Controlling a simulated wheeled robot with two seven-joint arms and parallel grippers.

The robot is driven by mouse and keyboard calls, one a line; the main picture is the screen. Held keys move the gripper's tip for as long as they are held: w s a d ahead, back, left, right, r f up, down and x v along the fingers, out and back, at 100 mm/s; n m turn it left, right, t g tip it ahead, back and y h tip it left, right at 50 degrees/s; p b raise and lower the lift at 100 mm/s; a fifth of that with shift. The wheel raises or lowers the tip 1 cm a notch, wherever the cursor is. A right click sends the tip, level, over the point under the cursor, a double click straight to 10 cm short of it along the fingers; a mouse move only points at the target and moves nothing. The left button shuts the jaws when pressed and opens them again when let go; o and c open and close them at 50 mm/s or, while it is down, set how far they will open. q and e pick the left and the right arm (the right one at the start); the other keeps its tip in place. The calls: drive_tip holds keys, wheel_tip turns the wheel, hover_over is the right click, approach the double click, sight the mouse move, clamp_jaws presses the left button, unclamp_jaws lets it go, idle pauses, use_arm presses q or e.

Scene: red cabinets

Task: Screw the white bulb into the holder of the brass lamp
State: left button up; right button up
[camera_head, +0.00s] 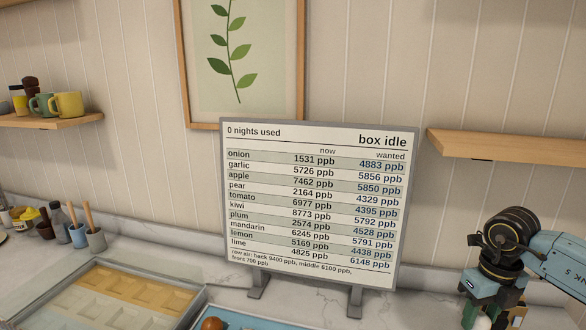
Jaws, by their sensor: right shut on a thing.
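No white bulb and no brass lamp can be made out in the head view. My right gripper (490,312) is at the lower right, pointing down, with its fingertips near or past the bottom edge of the picture. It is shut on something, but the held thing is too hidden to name. My left gripper is out of view.
A sign board (312,200) listing produce stands on the marble counter (300,300). A tray with yellowish compartments (120,302) and a blue tray (240,322) with a round brown item (212,323) lie in front. Wall shelves (500,146) (60,122) flank it.

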drive_tip(key=shift+m, duration=0.8)
drive_tip(key=m+p, duration=0.1)
drive_tip(key=m, duration=0.2)
drive_tip(key=shift+m, duration=1.1)
drive_tip(key=m+p, duration=0.1)
drive_tip(key=m, duration=0.2)
drive_tip(key=shift+r+p, duration=0.1)
drive_tip(key=shift+p, duration=0.25)
drive_tip(key=shift+m, duration=1)
